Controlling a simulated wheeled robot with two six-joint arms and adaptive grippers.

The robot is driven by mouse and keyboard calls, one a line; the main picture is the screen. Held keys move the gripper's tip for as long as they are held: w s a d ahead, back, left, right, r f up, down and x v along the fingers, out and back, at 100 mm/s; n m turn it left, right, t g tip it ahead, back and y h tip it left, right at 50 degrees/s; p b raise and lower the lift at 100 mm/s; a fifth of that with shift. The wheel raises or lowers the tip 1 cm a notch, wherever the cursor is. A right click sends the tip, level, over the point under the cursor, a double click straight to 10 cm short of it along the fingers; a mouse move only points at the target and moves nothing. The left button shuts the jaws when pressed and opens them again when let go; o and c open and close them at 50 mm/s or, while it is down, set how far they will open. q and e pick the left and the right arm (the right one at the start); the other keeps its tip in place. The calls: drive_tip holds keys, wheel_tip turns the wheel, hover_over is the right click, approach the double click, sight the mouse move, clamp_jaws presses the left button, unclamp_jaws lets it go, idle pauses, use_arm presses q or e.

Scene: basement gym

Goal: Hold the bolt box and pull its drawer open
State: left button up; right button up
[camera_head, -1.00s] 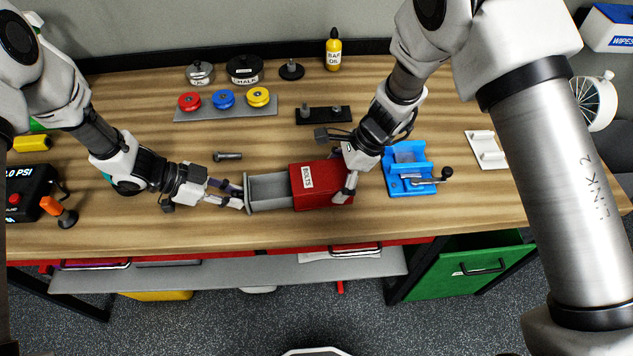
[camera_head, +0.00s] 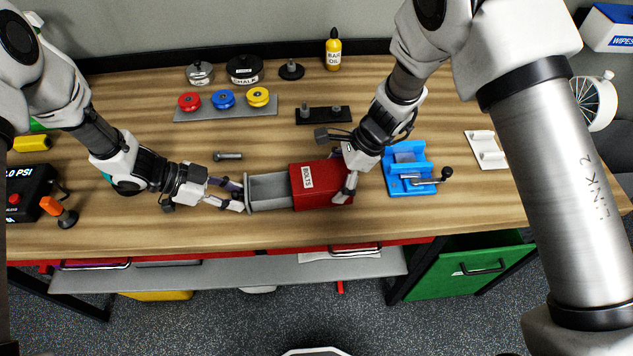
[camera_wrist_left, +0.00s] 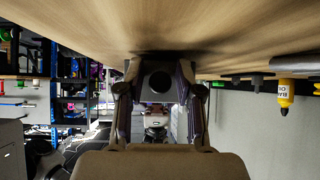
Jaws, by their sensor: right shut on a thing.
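The red bolt box (camera_head: 328,184), labelled BOLTS, lies on the workbench in the middle of the head view. Its grey drawer (camera_head: 270,187) is pulled out to the left, and its inside looks empty. My right gripper (camera_head: 346,173) is shut on the red box, with its fingers across the right end. My left gripper (camera_head: 242,195) is open, with its fingertips close to the drawer's front panel; contact is unclear. In the left wrist view, its two fingers stand apart on either side of a dark grey face (camera_wrist_left: 158,83) with a round dark spot, seemingly the drawer front.
A loose bolt (camera_head: 228,156) lies behind the left gripper. Bare bench lies in front.

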idle(0.3)
use_arm(q)
drive_tip(key=shift+v, duration=4)
use_arm(e)
drive_tip(key=o, duration=0.9)
drive_tip(key=v, duration=1.2)
